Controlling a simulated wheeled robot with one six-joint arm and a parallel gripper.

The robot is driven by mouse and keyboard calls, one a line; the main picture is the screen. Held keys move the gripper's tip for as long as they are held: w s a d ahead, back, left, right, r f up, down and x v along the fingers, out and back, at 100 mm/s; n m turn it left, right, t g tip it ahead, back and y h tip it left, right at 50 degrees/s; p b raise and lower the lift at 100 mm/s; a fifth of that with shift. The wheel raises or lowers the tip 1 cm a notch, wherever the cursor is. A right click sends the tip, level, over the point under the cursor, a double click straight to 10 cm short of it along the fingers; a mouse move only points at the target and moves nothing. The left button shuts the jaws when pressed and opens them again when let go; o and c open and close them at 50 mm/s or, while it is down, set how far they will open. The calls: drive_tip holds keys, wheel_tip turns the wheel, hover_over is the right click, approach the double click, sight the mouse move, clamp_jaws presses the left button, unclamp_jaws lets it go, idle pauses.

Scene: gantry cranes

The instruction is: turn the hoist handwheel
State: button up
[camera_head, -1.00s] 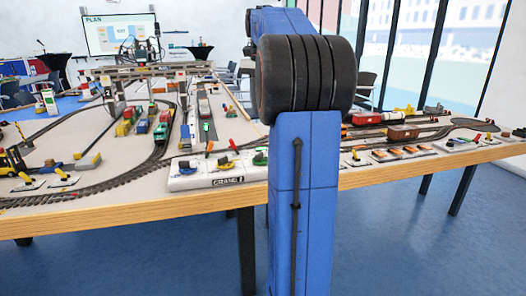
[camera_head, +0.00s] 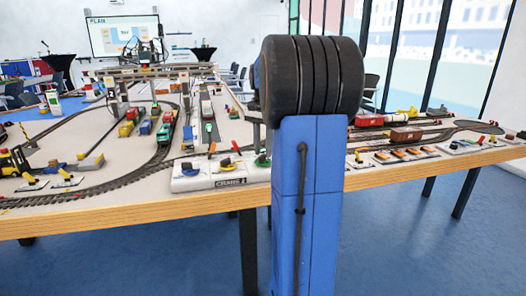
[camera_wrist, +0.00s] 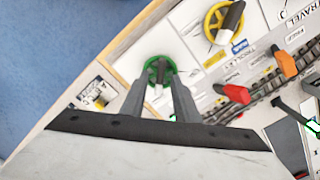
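The green handwheel (camera_wrist: 152,66) is at the upper middle of the wrist view and also shows beside my arm in the head view (camera_head: 262,161). The yellow handwheel (camera_wrist: 211,22) is to its right, near a TROLLEY label. I cannot read a hoist label. My gripper (camera_wrist: 158,84) is open, its two fingers pointing toward the green handwheel with the wheel between their tips. I cannot tell contact.
A red lever (camera_wrist: 233,93) and an orange lever (camera_wrist: 285,63) stand right of the handwheels in the wrist view. Model track (camera_head: 130,178) runs behind the panel. Blue floor (camera_head: 420,240) is open in front of the table.

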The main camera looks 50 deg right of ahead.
drive_tip(key=shift+f, duration=0.5)
clamp_jaws()
drive_tip(key=shift+n, duration=0.3)
drive_tip(key=n, duration=0.4)
drive_tip(key=shift+n, duration=2.4)
